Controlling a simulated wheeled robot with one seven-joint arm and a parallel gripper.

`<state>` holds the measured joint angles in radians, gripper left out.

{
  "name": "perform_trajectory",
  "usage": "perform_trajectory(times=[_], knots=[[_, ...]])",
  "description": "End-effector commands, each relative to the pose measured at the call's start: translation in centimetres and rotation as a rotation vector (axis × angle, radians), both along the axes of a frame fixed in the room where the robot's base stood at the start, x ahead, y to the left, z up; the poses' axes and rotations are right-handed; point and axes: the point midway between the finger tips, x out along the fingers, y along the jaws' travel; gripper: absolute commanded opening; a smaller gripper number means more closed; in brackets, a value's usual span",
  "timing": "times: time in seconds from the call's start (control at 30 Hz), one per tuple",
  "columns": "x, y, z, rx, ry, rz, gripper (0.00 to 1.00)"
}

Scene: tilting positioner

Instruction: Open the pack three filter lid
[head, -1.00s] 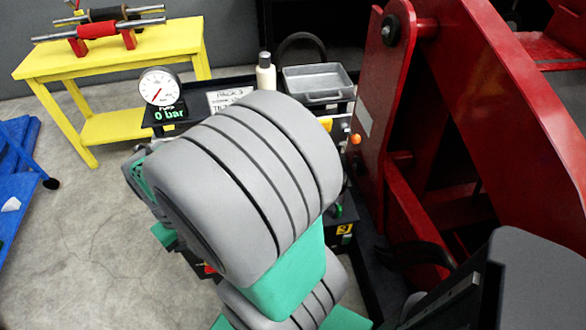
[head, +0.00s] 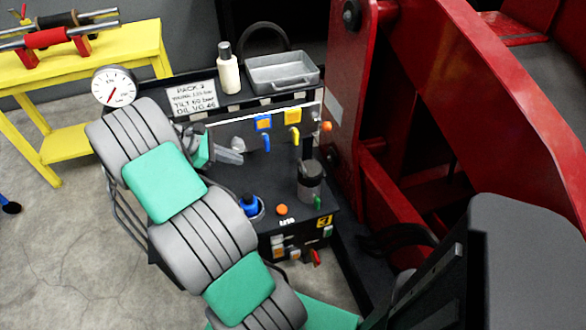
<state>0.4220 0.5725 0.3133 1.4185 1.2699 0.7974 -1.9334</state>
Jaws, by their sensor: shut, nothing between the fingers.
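The pack with the yellow 3 label (head: 324,222) is a dark box at the middle of the head view. A grey cylinder with a black lid (head: 310,170), seemingly the filter, stands upright on its top right; the lid appears seated on it. My gripper (head: 236,156) is left of the cylinder, above the pack's top and apart from the lid. Its grey fingers are shut and empty. My own arm hides the pack's left side.
A blue cap (head: 249,202) and an orange knob (head: 282,209) are on the pack's top. Blue and yellow valve handles (head: 293,133) line the panel behind. A bottle (head: 228,70) and a grey tray (head: 284,74) stand on the shelf. A red steel frame (head: 350,120) bounds the right.

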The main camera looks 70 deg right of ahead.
Motion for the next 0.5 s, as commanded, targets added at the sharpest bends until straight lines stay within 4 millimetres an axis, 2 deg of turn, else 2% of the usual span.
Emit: perform_trajectory(times=[0.1, 0.27, 0.5], knots=[[0.0, 0.0, -0.1, 0.084, 0.069, 0.099, 0.00], [-0.8, -0.7, -1.0, 0.099, 0.083, 0.117, 0.00], [-3.6, -2.9, -4.5, 0.100, 0.082, 0.114, 0.00]])
